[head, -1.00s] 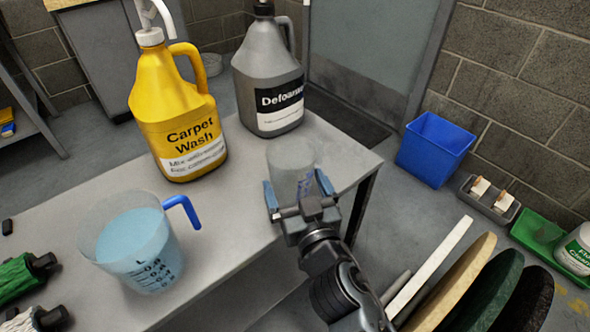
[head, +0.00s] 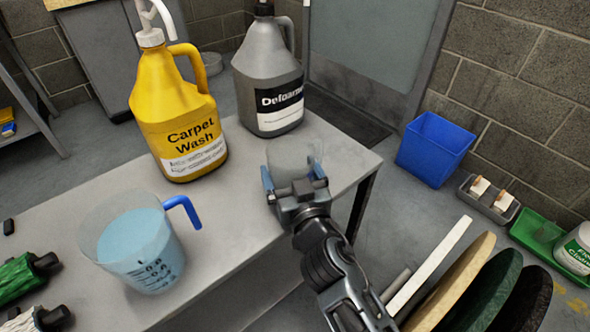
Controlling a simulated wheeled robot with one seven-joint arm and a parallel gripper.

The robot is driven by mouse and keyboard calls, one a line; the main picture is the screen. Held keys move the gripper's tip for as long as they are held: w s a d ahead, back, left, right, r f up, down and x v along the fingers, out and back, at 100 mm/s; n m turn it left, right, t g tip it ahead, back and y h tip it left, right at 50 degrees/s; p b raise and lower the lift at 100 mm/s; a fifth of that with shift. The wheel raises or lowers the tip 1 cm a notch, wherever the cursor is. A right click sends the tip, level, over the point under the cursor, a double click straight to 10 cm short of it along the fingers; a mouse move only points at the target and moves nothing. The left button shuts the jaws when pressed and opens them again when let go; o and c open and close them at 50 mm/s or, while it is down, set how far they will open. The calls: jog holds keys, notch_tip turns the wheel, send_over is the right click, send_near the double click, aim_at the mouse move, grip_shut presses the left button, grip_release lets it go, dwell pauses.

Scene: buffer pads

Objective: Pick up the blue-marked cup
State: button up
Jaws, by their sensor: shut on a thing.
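A clear, translucent cup (head: 293,155) stands near the right end of the grey table (head: 235,215). My gripper (head: 294,182) is shut on this cup, with its blue-tipped fingers on either side. The gripper hides the cup's lower part, so I cannot tell whether its base touches the table. No blue marking shows on the visible part of the cup. A larger measuring jug (head: 143,245) with a blue handle and pale blue liquid stands at the table's front left, apart from my gripper.
A yellow Carpet Wash jug (head: 178,115) and a grey Defoamer jug (head: 268,80) stand behind the cup. Green-and-black items (head: 25,275) lie at the left. A blue bin (head: 433,150), a grey tray (head: 488,198) and round pads (head: 480,290) are off the table at right.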

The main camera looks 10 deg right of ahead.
aim_at(285, 143)
jog(key=shift+r, duration=0.15)
jog(key=shift+r+p, duration=0.45)
notch_tip(285, 143, up, 4)
jog(key=shift+f+p, duration=0.2)
jog(key=shift+p, duration=1.05)
jog(key=s+d+r+p, duration=0.4)
jog(key=s+d, duration=0.1)
jog(key=s+d+r+p, duration=0.2)
jog(key=s+d+p, duration=0.1)
jog(key=shift+s+r, duration=0.15)
jog(key=shift+s, duration=0.1)
jog(key=shift+s+d+f+m+h+p, duration=0.35)
jog(key=shift+s+d+f+h+p, duration=0.2)
jog(key=shift+d+f+p, duration=0.85)
jog(key=shift+s+d+f+m+h+p, duration=0.4)
jog(key=shift+s+d+f+h+p, duration=0.35)
jog(key=shift+d+f, duration=1.15)
jog(key=shift+s+d+f+m+h+p, duration=0.4)
jog(key=shift+d+f+p, duration=0.8)
jog(key=shift+d+f, duration=0.45)
jog(key=shift+a, duration=0.1)
